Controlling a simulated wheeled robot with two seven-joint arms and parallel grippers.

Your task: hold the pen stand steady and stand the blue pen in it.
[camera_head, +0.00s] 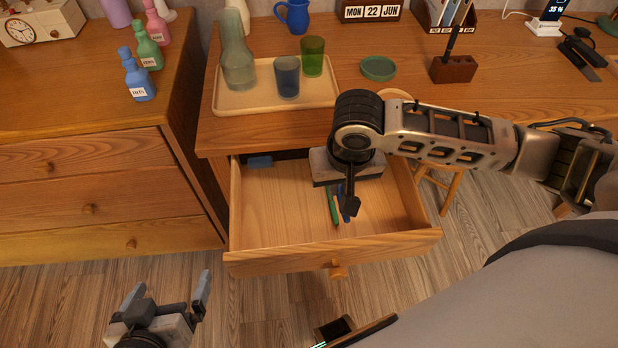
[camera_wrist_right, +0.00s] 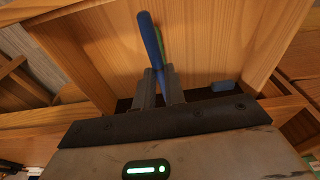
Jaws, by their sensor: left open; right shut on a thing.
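The blue pen (camera_wrist_right: 151,45) is between the fingers of my right gripper (camera_wrist_right: 160,82), which is shut on it. In the head view that gripper (camera_head: 350,206) points down into the open drawer and hides most of the blue pen (camera_head: 345,217). A green pen (camera_head: 333,208) lies in the drawer just left of it; it also shows behind the blue pen in the wrist view (camera_wrist_right: 161,44). The brown pen stand (camera_head: 453,69) is on the desk at the upper right, with a dark pen upright in it. My left gripper (camera_head: 169,293) is open and empty, low in front of the dresser.
The open drawer (camera_head: 285,261) juts out from the desk and holds a small blue block (camera_head: 260,162) at its back. A tray (camera_head: 230,104) with a carafe and glasses sits above it. A green dish (camera_head: 378,68) lies left of the stand; dark items (camera_head: 580,55) lie right.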

